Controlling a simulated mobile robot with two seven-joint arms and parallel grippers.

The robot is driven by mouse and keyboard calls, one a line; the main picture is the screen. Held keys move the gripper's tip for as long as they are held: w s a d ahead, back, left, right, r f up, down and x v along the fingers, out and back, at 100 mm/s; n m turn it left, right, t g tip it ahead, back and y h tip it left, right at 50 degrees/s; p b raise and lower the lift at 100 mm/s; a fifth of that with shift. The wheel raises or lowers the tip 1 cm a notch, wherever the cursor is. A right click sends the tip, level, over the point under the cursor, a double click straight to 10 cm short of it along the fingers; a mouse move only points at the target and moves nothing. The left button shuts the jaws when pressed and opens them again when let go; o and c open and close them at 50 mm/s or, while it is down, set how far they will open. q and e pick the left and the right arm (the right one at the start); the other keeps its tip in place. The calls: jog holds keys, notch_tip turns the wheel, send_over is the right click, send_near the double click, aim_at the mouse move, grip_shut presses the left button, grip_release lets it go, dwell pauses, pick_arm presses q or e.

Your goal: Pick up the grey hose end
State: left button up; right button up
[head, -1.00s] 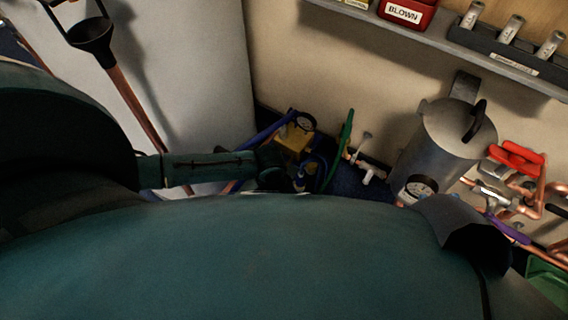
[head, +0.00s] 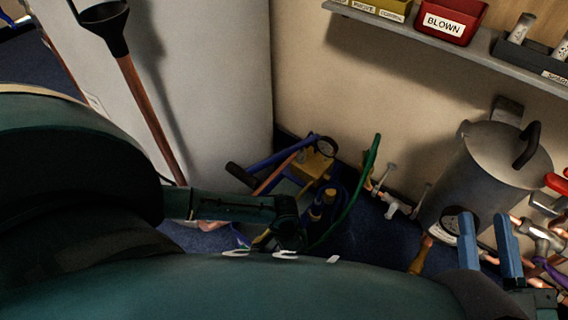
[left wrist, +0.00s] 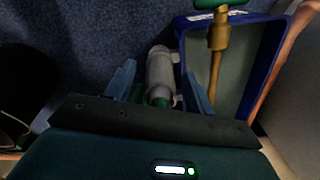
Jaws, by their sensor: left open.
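In the left wrist view a grey cylinder with a green part at its near end, which looks like the grey hose end (left wrist: 160,72), lies between the two blue fingers of my left gripper (left wrist: 158,80). The fingers are apart, one on each side of it, and I cannot tell whether either touches it. In the head view I cannot make out the grey hose end or the left fingers beyond my arm. My right gripper (head: 485,218) shows at the lower right of the head view, its blue fingers apart with nothing seen held.
A blue-rimmed tray (left wrist: 268,75) with a brass fitting (left wrist: 217,40) lies right of the left gripper. A green hose (head: 362,175), a yellow gauge unit (head: 313,165), a white valve (head: 392,205) and a grey metal canister (head: 485,170) stand near the wall, below a shelf (head: 470,45).

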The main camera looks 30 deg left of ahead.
pick_arm(q)
jog(key=shift+f, duration=0.5)
pick_arm(e)
jog(key=shift+w+d+r+n+y, duration=0.1)
jog(key=shift+w+r+n+y, duration=0.1)
jog(key=shift+r, duration=0.2)
jog(key=shift+w+r+n+y, duration=0.1)
jog(key=shift+r+n+y, duration=0.1)
jog(key=shift+r, duration=0.15)
pick_arm(q)
jog(key=shift+c, duration=0.4)
